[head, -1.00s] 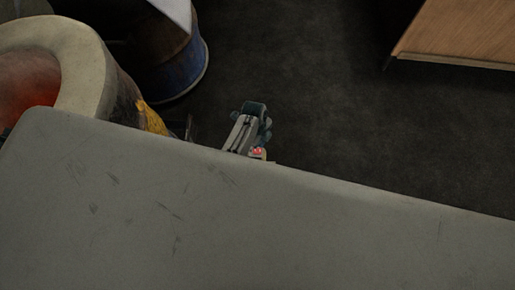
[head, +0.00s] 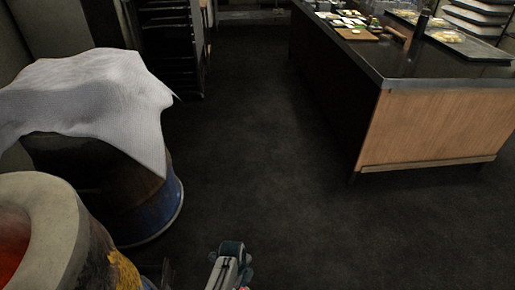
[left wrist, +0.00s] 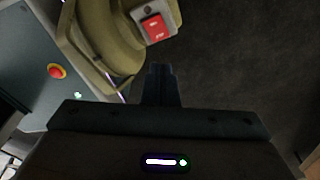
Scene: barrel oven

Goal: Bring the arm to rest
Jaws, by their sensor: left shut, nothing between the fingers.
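My left gripper (left wrist: 161,78) shows in the left wrist view with its two dark fingers together, shut and empty. They point over my own base, and dark floor lies to their right. In the head view, a grey and dark teal part of my left arm shows at the bottom edge, low over the floor and right of the barrel oven. My right arm and gripper are in neither view.
The barrel oven (head: 63,215) glows orange at the lower left. Behind it stands a blue drum (head: 165,205) under a white cloth (head: 100,95). A wood-sided counter (head: 430,130) with trays is at the upper right. The floor (head: 265,150) between is clear.

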